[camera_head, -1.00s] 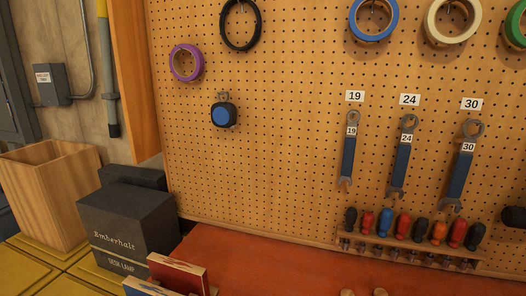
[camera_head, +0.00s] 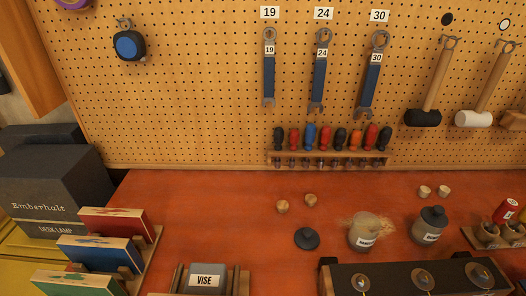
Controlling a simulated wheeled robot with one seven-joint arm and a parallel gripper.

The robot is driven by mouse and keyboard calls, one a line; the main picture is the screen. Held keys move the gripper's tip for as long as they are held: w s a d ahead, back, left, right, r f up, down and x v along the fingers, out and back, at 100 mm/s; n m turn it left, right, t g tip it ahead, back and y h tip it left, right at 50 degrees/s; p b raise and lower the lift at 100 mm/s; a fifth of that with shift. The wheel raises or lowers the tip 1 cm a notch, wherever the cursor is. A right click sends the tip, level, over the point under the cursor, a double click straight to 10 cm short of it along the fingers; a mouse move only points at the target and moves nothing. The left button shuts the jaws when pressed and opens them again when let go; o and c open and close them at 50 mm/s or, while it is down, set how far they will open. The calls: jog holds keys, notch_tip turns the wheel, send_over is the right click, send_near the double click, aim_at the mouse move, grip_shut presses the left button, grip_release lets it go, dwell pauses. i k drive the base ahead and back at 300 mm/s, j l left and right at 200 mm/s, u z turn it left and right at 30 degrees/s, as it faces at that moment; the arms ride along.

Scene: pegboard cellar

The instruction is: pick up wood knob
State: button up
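Several small round pale-wood pieces that look like wood knobs stand on the red-orange bench top (camera_head: 200,205). Farther right, another similar wooden piece (camera_head: 424,191) and a fourth one (camera_head: 444,191) stand side by side behind a jar. They are too small to tell apart exactly. My gripper is not in view.
A black round lid (camera_head: 307,239) lies in front of the left pair. A jar (camera_head: 367,232) and a dark-lidded jar (camera_head: 429,225) stand right of it. A black box (camera_head: 410,280) and a VISE box (camera_head: 207,280) are at the front. The pegboard (camera_head: 200,110) rises behind.

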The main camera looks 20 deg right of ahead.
aim_at(311, 199)
jog(key=z, duration=0.85)
jog(key=j+z, duration=0.9)
jog(key=k+j+z, duration=0.1)
jog(key=j+z, duration=0.15)
jog(key=z, duration=0.2)
jog(key=k+j, duration=0.15)
jog(key=j, duration=0.2)
jog(key=k+j+z, duration=0.15)
jog(key=j, duration=0.25)
jog(key=k+j, duration=0.15)
jog(key=j, duration=0.2)
jog(key=z, duration=0.05)
